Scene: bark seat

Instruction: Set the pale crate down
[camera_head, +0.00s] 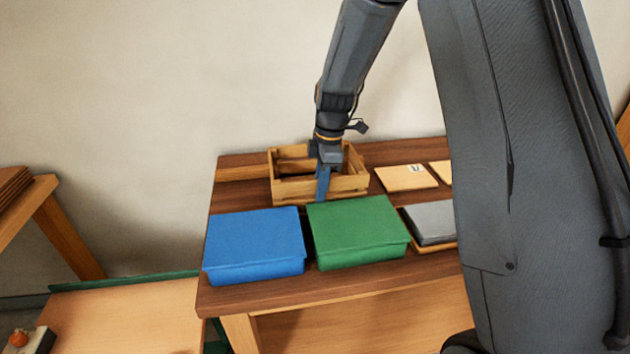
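The pale wooden slatted crate (292,189) is upright at the back of the dark-topped table (290,293). I cannot tell for sure whether its base touches the table top. My gripper (322,180) points down at the crate's near wall, with one bluish finger showing in front of that wall. The other finger is hidden, so I cannot tell whether the gripper is closed on the wall. My wrist covers part of the crate's inside.
A blue lidded box (254,240) and a green lidded box (356,228) stand close in front of the crate. Flat pale boards (406,178) lie to its right. A grey flat item (432,222) lies beside the green box. The wall is close behind.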

